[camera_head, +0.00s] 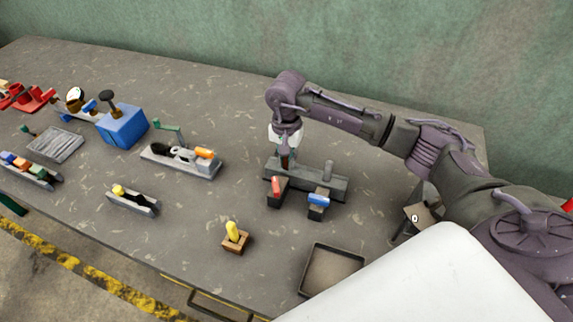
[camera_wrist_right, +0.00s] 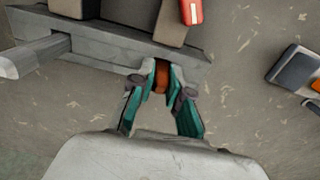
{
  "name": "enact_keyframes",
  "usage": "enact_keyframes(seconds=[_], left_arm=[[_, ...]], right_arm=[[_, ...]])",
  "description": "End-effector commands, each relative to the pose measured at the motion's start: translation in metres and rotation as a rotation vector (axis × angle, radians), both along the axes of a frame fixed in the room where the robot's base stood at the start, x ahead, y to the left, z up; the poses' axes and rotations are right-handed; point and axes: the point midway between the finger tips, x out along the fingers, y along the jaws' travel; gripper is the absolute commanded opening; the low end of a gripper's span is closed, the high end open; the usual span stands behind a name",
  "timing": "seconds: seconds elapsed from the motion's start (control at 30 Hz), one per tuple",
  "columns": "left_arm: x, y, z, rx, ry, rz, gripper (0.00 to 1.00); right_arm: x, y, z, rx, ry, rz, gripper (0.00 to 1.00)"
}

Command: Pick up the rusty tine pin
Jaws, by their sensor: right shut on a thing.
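The rusty tine pin (camera_wrist_right: 162,76) is a reddish-brown peg in the right wrist view. It stands at the edge of a long grey block (camera_head: 325,182). My right gripper (camera_wrist_right: 162,78) has its teal fingers shut on the pin from both sides. In the head view the right gripper (camera_head: 285,158) points down at the left end of the grey block, and only a little of the pin shows below it. I cannot tell whether the pin is still seated in the block. My left gripper is not in view.
A grey post (camera_head: 328,168) stands on the block. A red-topped holder (camera_head: 277,190) and a blue-topped holder (camera_head: 318,203) stand close in front. An empty tray (camera_head: 306,272) and a yellow-handled piece (camera_head: 235,238) are nearer. A grey plane-like tool (camera_head: 182,160) lies left, with bare table between.

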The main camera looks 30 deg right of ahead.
Motion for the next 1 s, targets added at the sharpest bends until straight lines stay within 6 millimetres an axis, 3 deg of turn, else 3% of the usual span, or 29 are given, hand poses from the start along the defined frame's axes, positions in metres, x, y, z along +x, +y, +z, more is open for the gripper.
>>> enact_keyframes(seconds=[0.33,0.47,1.0], left_arm=[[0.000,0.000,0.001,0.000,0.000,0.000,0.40],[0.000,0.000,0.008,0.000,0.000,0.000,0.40],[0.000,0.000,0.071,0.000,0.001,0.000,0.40]], right_arm=[[0.000,0.000,0.002,0.000,-0.001,-0.001,0.00],[0.001,-0.001,0.015,0.000,-0.003,0.000,0.00],[0.001,0.000,0.150,-0.001,-0.003,-0.001,0.00]])
